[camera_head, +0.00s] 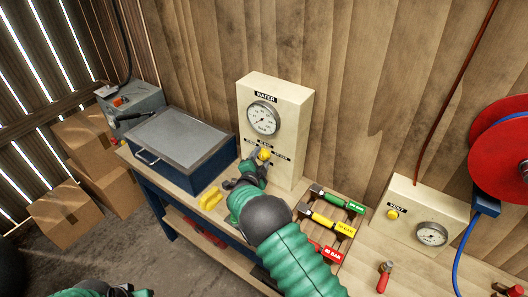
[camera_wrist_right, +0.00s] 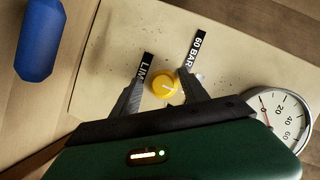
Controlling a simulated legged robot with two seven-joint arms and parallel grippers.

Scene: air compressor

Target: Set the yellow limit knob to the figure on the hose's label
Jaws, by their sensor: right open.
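The yellow limit knob (camera_head: 264,154) sits below the gauge (camera_head: 263,119) on the cream WATER panel (camera_head: 297,125).
A VENT box (camera_head: 406,203) with another yellow knob (camera_head: 393,214) and a gauge stands at the right. A red reel (camera_head: 497,160) with a blue hose (camera_head: 463,240) hangs beyond it. A blue case (camera_head: 185,147) and a yellow handle (camera_head: 210,199) are left of the panel.

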